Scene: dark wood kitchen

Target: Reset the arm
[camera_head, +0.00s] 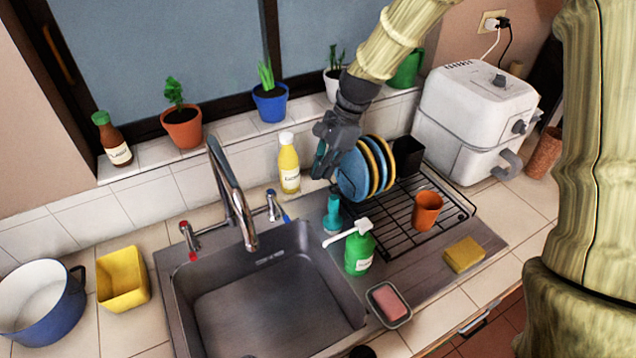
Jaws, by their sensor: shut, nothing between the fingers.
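My arm (400,35) comes down from the top right of the head view. My gripper (321,172) hangs over the back of the counter, between the yellow bottle (289,163) and the plates (352,176) in the dish rack (400,243). Its fingers point down and are together, with nothing held. It overlaps the left edge of the plates in the picture; I cannot tell whether it touches them. A teal object (333,214) stands just below the fingertips.
The metal sink (270,310) with its tall faucet (228,185) is left of my gripper. Potted plants (270,105) line the sill behind. Free air lies above the sink.

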